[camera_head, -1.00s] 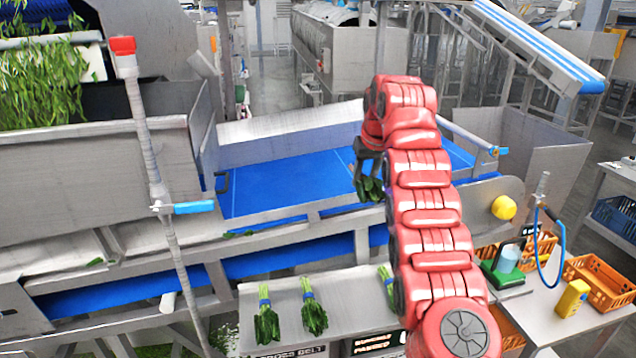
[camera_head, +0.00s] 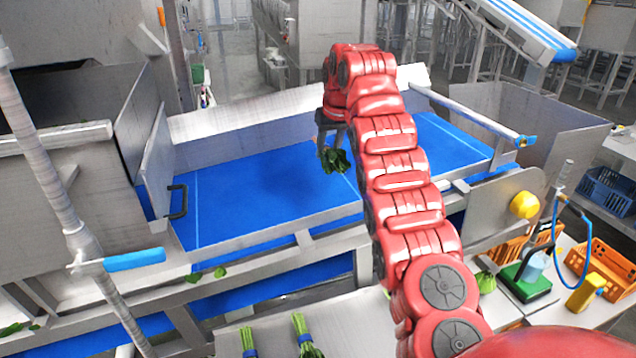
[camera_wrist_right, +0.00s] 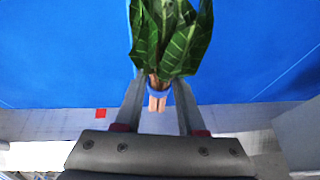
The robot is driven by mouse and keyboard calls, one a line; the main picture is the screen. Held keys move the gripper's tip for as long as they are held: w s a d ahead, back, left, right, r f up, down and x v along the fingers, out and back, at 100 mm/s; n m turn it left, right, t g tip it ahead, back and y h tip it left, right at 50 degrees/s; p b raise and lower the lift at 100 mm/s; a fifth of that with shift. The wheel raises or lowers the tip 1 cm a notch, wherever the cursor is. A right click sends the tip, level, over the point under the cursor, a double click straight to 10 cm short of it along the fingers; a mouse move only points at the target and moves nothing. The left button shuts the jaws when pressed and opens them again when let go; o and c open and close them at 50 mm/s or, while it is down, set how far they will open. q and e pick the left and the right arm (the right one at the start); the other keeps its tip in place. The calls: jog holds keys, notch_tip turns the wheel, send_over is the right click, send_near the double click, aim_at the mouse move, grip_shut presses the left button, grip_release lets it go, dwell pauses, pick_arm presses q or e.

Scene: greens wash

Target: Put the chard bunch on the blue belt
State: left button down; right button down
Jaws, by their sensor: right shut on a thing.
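My right gripper (camera_head: 331,133) is shut on the chard bunch (camera_head: 335,160) and holds it over the blue belt (camera_head: 255,200). In the right wrist view the chard bunch (camera_wrist_right: 172,38) shows broad green leaves with pale veins, and its banded stems sit between the two fingers (camera_wrist_right: 158,105). The blue belt (camera_wrist_right: 60,60) fills the background there. In the head view the leaves hang down from the fingers; whether they touch the belt I cannot tell. My left gripper is not in view.
More banded bunches (camera_head: 305,340) lie on the steel shelf at the front. A metal side wall (camera_head: 230,115) runs behind the belt. A grey post with a blue handle (camera_head: 133,260) stands at left. Orange crates (camera_head: 600,270) and a green scale (camera_head: 525,283) are at right.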

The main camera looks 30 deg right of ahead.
aim_at(325, 180)
jog(key=shift+s+d+f, duration=0.1)
jog(key=shift+f, duration=0.7)
jog(key=shift+x, duration=1.1)
jog(key=shift+s+a+f+p, duration=0.1)
jog(key=shift+f+p, duration=0.15)
jog(key=shift+f, duration=0.35)
jog(key=shift+s+a+f+p, duration=0.1)
jog(key=shift+f+p, duration=0.15)
jog(key=shift+f, duration=0.8)
jog(key=shift+w, duration=0.1)
jog(key=shift+f, duration=0.1)
jog(key=c, duration=0.5)
grip_release()
